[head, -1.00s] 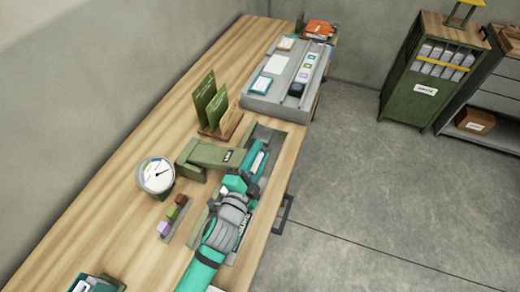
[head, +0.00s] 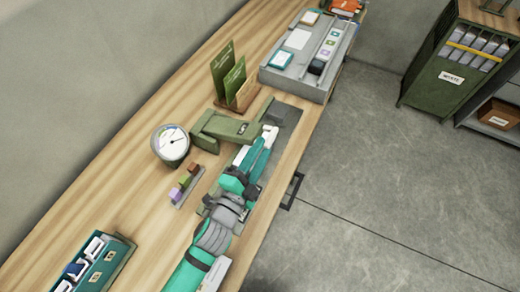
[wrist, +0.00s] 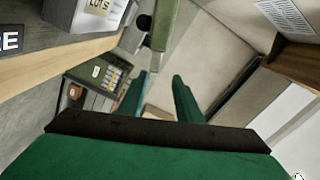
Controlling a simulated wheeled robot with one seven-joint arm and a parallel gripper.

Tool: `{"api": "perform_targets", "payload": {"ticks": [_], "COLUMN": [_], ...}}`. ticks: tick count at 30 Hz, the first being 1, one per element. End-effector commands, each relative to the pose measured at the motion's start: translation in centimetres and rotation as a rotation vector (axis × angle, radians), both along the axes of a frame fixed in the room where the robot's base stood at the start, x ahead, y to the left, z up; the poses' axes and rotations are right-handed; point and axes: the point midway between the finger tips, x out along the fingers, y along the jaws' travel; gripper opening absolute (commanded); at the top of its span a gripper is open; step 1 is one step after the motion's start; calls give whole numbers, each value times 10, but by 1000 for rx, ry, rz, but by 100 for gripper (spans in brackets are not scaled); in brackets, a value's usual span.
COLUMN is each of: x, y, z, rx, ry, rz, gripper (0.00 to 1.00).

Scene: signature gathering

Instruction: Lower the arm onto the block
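The olive green hinged arm (head: 228,127) reaches right from its post over a grey base plate (head: 287,116) on the bench. In the head view my teal and grey arm hides part of the plate, and no separate block shows clearly under the olive arm.
A round dial (head: 171,142) and a rack of small coloured blocks (head: 185,184) stand left of my arm. Green upright boards (head: 228,75) and a grey tray (head: 290,78) are farther back. A teal box (head: 105,262) is at lower left. Floor to the right is open.

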Motion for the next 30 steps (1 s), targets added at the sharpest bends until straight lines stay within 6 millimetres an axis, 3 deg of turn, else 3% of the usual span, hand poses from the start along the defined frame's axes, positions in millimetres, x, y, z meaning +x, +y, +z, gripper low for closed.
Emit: {"api": "perform_targets", "payload": {"ticks": [30], "x": [-51], "y": [22], "z": [0], "rx": [-1], "ry": [1], "rz": [0], "gripper": [31]}}
